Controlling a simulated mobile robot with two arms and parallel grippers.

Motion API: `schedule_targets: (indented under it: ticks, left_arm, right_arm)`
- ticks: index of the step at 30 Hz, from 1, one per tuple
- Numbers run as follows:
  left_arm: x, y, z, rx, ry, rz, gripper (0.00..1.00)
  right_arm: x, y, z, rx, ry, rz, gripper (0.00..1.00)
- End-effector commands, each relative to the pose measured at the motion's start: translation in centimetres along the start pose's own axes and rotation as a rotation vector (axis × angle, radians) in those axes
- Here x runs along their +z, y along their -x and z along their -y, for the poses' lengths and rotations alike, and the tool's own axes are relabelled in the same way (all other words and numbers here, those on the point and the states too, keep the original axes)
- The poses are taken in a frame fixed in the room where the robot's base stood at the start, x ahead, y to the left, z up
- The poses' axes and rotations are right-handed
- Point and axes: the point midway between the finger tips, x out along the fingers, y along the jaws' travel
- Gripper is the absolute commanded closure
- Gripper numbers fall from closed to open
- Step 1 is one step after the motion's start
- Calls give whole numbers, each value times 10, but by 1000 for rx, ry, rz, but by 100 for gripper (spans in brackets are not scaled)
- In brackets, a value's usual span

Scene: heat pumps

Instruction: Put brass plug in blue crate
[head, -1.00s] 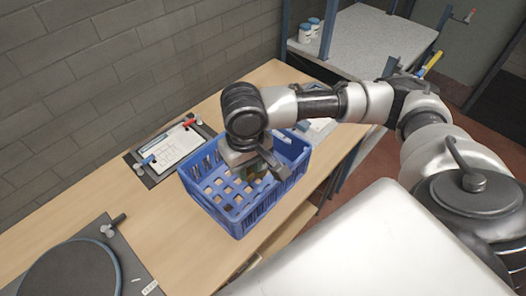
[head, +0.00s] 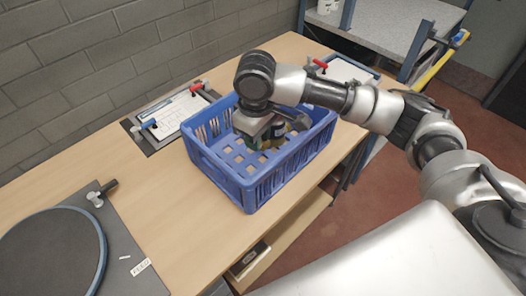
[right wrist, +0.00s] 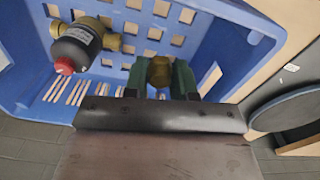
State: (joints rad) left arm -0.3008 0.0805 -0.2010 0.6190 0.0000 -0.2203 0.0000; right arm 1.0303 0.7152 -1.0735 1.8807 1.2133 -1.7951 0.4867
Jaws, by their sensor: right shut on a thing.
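The blue crate (head: 222,180) stands on the wooden bench in the head view. Its wall also shows in the right wrist view (right wrist: 240,48). My right gripper (head: 277,140) reaches down inside the crate. In the right wrist view its green fingers (right wrist: 159,78) are shut on the brass plug (right wrist: 159,71), with the slotted crate floor and wall behind it. I cannot tell whether the plug touches the floor. The plug is mostly hidden by the gripper in the head view. My left gripper is not in view.
A black fitting with a red cap and brass ends (right wrist: 77,45) lies in the crate beside the plug. A dark mat with a round plate (head: 50,255) is at the left. Bare bench lies between.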

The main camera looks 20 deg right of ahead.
Motion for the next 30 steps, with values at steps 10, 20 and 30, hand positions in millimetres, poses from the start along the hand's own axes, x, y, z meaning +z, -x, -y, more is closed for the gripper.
schedule_targets:
  ticks: [10,20,30]
  left_arm:
    - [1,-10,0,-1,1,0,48]
    - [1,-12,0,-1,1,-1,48]
    - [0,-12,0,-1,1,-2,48]
  right_arm:
    - [-30,-14,4,-2,793,-2,98]
    - [-50,-22,10,-6,1454,1,98]
    - [-55,-44,12,-11,1667,3,98]
